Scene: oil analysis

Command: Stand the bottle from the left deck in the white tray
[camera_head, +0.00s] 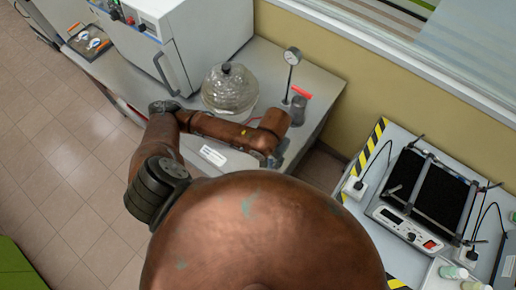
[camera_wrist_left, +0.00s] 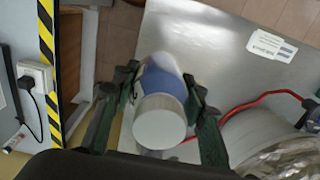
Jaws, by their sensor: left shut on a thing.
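My left gripper (camera_head: 275,156) is over the front right part of the grey left deck (camera_head: 318,88). In the left wrist view its two dark fingers (camera_wrist_left: 157,108) are shut on a bottle (camera_wrist_left: 165,82), one finger on each side. The bottle has a white round cap (camera_wrist_left: 160,122) facing the camera and a blue and white label. In the head view I cannot make out the bottle near my arm. A whitish tray-like item (camera_head: 440,278) with small bottles shows at the lower right edge, partly cut off; I cannot tell if it is the white tray. My right gripper is out of view.
A white oven (camera_head: 185,35) is at the back left. A gap separates the benches.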

